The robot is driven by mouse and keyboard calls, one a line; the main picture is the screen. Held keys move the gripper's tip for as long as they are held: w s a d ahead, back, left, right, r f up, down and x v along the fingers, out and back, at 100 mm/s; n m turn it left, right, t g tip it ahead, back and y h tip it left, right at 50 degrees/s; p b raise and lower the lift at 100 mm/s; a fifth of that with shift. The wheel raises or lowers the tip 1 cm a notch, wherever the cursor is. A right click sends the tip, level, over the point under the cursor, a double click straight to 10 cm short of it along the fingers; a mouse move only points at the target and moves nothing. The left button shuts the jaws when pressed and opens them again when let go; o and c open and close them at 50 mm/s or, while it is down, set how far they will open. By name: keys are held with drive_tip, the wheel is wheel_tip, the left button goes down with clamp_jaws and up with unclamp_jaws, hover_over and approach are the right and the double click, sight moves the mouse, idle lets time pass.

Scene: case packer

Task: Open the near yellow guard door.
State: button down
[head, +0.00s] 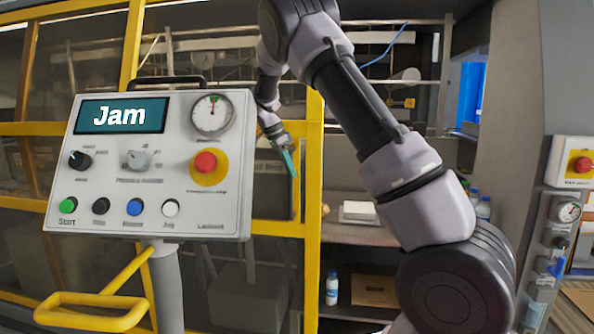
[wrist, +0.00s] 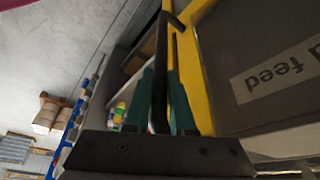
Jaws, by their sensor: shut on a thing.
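The near yellow guard door shows in the head view as a yellow frame (head: 312,200) around a see-through panel, partly hidden behind the control panel. In the wrist view its yellow edge (wrist: 201,75) runs beside a panel lettered "feed". A black bar handle (wrist: 160,95) stands along that edge. My gripper (wrist: 162,75) has its teal fingers on either side of the handle and is shut on it. In the head view my gripper (head: 290,160) is at the door's right side, and the handle is too small to make out there.
A control panel (head: 150,185) reading "Jam" stands in front at the left on a grey post with a yellow bar (head: 95,315). Right of the door frame, an open bay shows shelves, a white bottle (head: 332,288) and a box (head: 372,290). A grey column (head: 530,120) stands at the right.

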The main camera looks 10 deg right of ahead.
drive_tip(key=c, duration=0.8)
unclamp_jaws()
drive_tip(key=shift+a, duration=0.1)
drive_tip(key=shift+o, duration=0.2)
drive_tip(key=v, duration=1)
drive_tip(key=shift+r, duration=0.35)
drive_tip(key=shift+a, duration=0.15)
